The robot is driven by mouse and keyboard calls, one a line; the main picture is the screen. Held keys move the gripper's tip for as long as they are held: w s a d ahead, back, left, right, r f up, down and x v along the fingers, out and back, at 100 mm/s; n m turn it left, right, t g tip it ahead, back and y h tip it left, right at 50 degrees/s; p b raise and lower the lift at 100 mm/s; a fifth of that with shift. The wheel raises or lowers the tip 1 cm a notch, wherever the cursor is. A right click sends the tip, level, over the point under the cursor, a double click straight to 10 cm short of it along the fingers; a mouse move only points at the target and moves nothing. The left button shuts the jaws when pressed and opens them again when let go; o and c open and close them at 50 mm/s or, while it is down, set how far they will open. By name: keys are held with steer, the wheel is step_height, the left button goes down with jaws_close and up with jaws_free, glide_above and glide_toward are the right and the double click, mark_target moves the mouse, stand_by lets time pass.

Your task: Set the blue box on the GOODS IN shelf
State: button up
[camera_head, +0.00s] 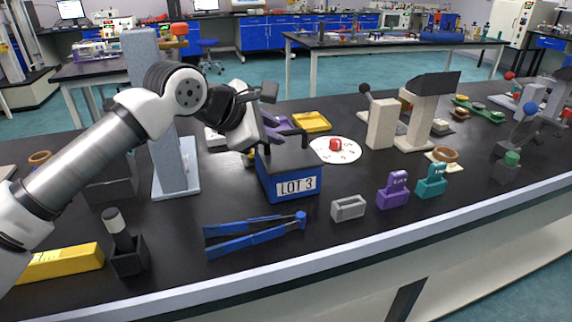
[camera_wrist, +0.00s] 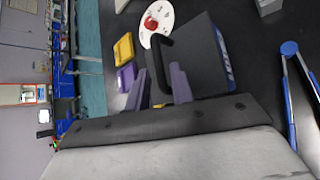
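The blue box (camera_head: 291,186) has a dark lid and a white LOT 3 label. It is upright at the middle of the black bench, and I cannot tell whether it is lifted. In the wrist view its dark lid (camera_wrist: 207,65) shows, with a black handle. My gripper (camera_head: 282,133) is over the box. In the wrist view the two purple-grey fingers of my gripper (camera_wrist: 159,75) are close together on either side of the handle and look shut on it. I cannot read a GOODS IN sign in either view.
Blue tongs (camera_head: 253,236), a grey block (camera_head: 348,208) and purple (camera_head: 394,190) and teal (camera_head: 431,180) tagged pieces lie at the front. A white disc (camera_head: 346,153) and yellow tray (camera_head: 312,121) are behind the box. A light-blue stand (camera_head: 171,180) rises at left.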

mark_target(287, 132)
steer(key=x, duration=0.4)
steer(key=shift+w+d, duration=0.2)
steer(key=shift+d, duration=0.2)
jaws_close()
steer(key=shift+r, duration=0.15)
stand_by(0.9)
